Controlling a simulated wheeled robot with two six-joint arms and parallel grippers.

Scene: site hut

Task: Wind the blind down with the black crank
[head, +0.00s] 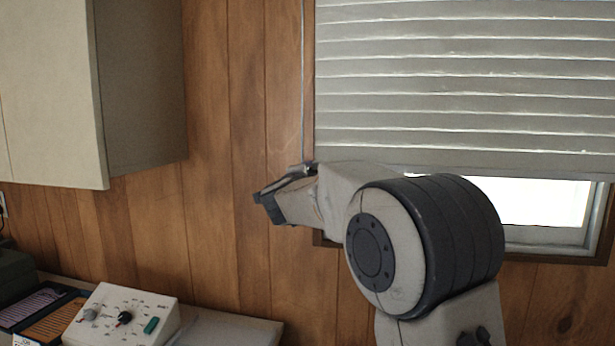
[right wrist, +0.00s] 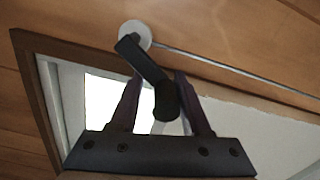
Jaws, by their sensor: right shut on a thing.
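The black crank (right wrist: 146,60) shows in the right wrist view, hung from a round white hub (right wrist: 134,34) on the wood wall. Its handle knob (right wrist: 166,101) lies between the two fingers of my right gripper (right wrist: 158,82), which is shut on it. In the head view my right gripper (head: 288,190) is at the wall just left of the window, and the crank is mostly hidden there. The grey slatted blind (head: 465,95) covers most of the window. A bright strip of glass (head: 540,203) shows below its bottom edge. My left gripper is not in view.
A thin cord or rod (head: 303,80) runs up the wall beside the blind. A beige wall cabinet (head: 140,90) hangs at the left. A white control box with knobs (head: 125,315) stands on a counter at lower left. The wall between cabinet and window is clear.

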